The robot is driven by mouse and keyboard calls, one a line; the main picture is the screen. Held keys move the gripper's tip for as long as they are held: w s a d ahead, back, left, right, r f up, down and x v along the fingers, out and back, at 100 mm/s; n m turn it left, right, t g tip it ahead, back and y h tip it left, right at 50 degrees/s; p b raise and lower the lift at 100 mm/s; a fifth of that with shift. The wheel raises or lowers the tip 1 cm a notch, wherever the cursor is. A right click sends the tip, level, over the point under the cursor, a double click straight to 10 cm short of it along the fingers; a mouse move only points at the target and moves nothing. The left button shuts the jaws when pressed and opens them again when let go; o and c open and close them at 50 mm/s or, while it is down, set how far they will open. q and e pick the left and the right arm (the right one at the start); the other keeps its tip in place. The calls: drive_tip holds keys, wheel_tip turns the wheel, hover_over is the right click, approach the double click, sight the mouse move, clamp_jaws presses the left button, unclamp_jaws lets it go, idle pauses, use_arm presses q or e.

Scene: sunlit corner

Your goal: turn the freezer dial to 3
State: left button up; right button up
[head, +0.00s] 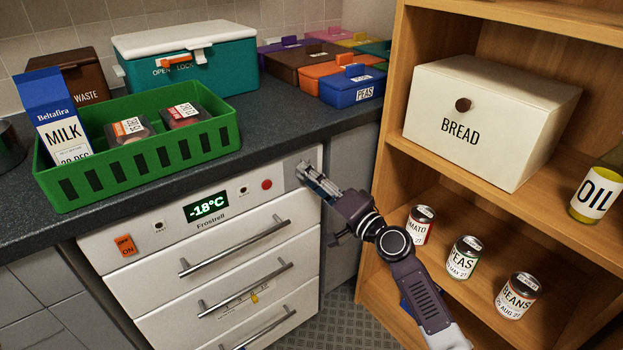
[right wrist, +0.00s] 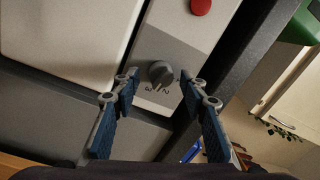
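The white freezer (head: 160,256) stands under the dark counter, with a lit display (head: 206,206) reading -18°C on its grey control strip. The dial is a small dark grey knob (right wrist: 161,72) on that strip in the right wrist view; the numbers 3 and 2 show below it. Its exact setting is too small to tell. My right gripper (right wrist: 158,80) is open, with its blue-padded fingers to either side of the knob, apart from it. In the head view my right gripper (head: 308,174) is at the strip's right end and covers the dial. My left gripper is not in view.
A red button (head: 267,184) sits left of the dial, and an orange ON switch (head: 125,245) at the strip's left end. A green crate (head: 190,157) stands on the counter above. A wooden shelf (head: 395,146) with tins and a bread box is close on the right.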

drive_tip(key=v, duration=1.2)
idle(0.4)
